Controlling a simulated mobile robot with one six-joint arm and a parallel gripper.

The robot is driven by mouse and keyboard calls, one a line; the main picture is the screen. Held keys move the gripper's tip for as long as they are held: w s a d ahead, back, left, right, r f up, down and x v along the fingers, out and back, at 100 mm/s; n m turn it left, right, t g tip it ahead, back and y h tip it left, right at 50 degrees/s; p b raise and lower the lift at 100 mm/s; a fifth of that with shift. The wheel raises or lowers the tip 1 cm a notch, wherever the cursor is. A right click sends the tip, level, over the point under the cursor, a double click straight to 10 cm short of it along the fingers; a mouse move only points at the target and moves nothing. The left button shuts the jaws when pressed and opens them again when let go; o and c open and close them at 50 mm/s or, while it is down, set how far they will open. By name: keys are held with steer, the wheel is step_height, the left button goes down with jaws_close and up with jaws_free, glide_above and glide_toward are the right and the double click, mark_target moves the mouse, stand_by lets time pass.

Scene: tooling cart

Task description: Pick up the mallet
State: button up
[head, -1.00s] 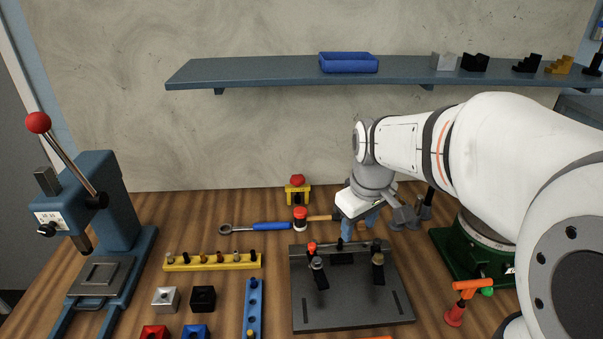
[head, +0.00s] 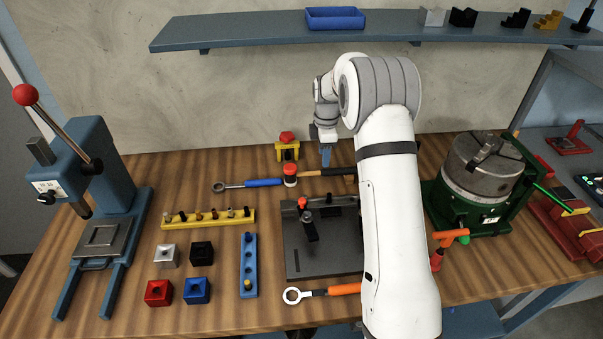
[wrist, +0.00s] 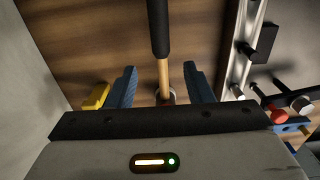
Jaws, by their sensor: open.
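The mallet has a red-and-white head (head: 290,174), a wooden handle (head: 312,173) and a black grip (head: 342,171). It lies on the bench behind the dark fixture plate. My gripper (head: 326,157) is open, with blue fingers pointing down above the handle. In the wrist view my gripper (wrist: 160,67) has one finger on each side of the wooden handle (wrist: 164,78), with nothing held. The black grip (wrist: 158,28) extends away at the top. The mallet head is mostly hidden behind my gripper body there. My arm hides the grip's right end in the head view.
A blue-handled ratchet (head: 262,183) lies just left of the mallet head. A yellow-and-red clamp (head: 287,148) stands behind it. The fixture plate (head: 310,262) with upright clamps is in front. A green rotary chuck (head: 485,170) stands right. A shelf (head: 250,30) runs above.

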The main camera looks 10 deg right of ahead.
mark_target(322, 170)
step_height(322, 170, down, 7)
steer(key=shift+s+a+p, duration=0.1)
steer(key=shift+a+p, duration=0.05)
steer(key=shift+p, duration=1.05)
steer(key=shift+c, duration=0.4)
jaws_close()
